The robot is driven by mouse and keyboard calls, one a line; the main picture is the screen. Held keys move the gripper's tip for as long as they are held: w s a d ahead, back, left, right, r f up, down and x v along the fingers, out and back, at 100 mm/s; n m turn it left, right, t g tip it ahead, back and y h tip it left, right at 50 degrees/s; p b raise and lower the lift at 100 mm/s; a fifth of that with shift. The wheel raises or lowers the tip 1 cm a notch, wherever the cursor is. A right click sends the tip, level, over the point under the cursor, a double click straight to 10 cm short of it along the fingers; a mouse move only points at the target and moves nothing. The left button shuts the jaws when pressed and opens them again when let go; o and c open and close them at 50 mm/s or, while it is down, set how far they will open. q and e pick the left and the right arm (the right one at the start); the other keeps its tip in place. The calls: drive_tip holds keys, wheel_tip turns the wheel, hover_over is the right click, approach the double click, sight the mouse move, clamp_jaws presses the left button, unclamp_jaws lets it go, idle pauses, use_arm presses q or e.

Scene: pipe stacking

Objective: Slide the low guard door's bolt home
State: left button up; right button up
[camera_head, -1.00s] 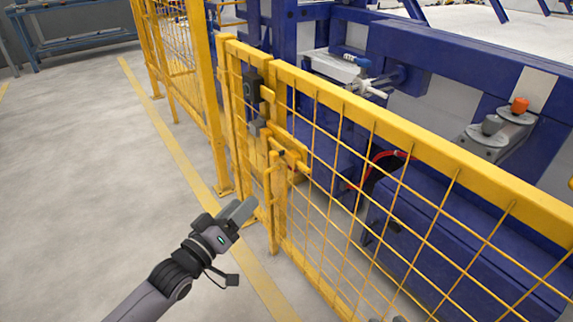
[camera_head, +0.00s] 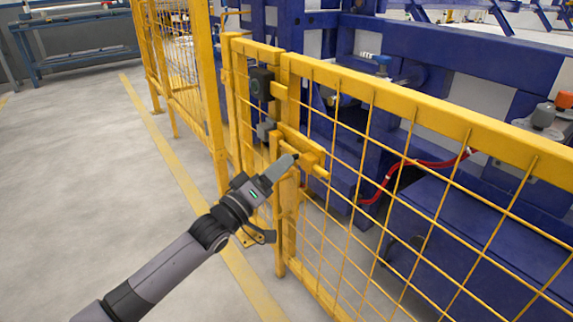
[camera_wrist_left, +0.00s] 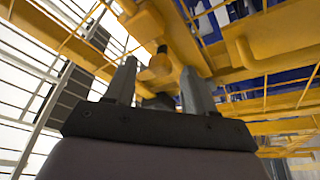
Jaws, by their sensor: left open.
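The low guard door (camera_head: 400,105) is a yellow frame with wire mesh, standing upright at the centre and right of the head view. Its yellow bolt assembly (camera_head: 308,148) sits near the door's left end, below a dark box. My left gripper (camera_head: 288,162) is at the bolt assembly, pointing up and right, and partly covers it. In the left wrist view the gripper (camera_wrist_left: 159,68) is open. A yellow rounded bolt part (camera_wrist_left: 157,66) with a dark tip shows between its fingers. I cannot tell whether the fingers touch it. My right gripper is not in view.
A dark lock box (camera_head: 262,84) is on the frame above the bolt. A yellow fence post (camera_head: 212,100) stands to the left. Blue machinery (camera_head: 460,220) and a red hose (camera_head: 410,165) lie behind the mesh. The grey floor (camera_head: 90,170) at left is clear.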

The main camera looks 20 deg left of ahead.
use_arm(q)
drive_tip(key=x, duration=0.2)
drive_tip(key=shift+w+d+b, duration=0.1)
drive_tip(key=shift+w+b, duration=0.2)
drive_tip(key=shift+b, duration=0.05)
drive_tip(key=shift+w+d+r, duration=0.1)
drive_tip(key=shift+w, duration=0.15)
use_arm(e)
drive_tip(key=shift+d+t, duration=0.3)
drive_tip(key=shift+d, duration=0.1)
use_arm(q)
drive_tip(key=shift+c, duration=0.4)
clamp_jaws()
